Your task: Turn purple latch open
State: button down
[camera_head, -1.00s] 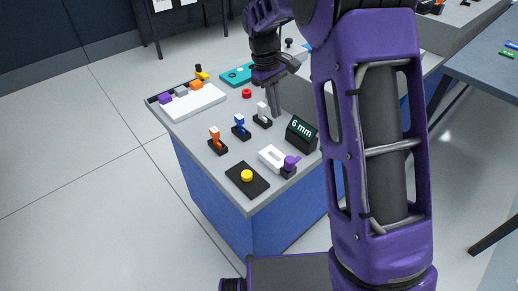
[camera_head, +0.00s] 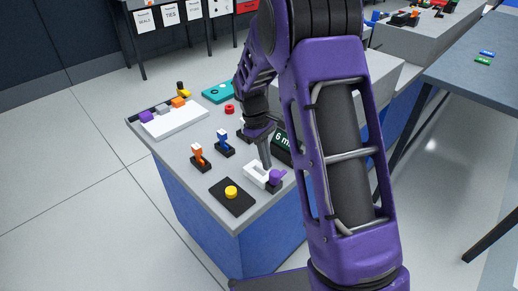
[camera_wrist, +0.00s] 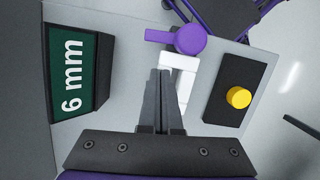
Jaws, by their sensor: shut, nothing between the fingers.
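My gripper (camera_head: 266,168) points down at the white bracket, close to the latch. In the wrist view my gripper (camera_wrist: 161,73) has its fingers together and empty, just below the latch. Whether it touches the bracket is unclear.
A black block with a green "6 mm" display (camera_wrist: 81,73) stands left of the fingers in the wrist view. A black plate with a yellow button (camera_wrist: 238,97) lies to the right. Orange (camera_head: 198,154) and blue (camera_head: 223,140) levers stand farther back on the grey bench.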

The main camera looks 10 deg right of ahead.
aim_at(279, 174)
jog(key=shift+s+d, duration=0.8)
jog(key=shift+s, duration=0.1)
jog(key=shift+s+d+r+m+p, duration=0.2)
jog(key=shift+s+d+m+p, duration=0.2)
jog(key=shift+p, duration=0.1)
jog(key=shift+d+m, duration=0.1)
jog(key=shift+m, duration=0.2)
jog(key=shift+f, duration=0.2)
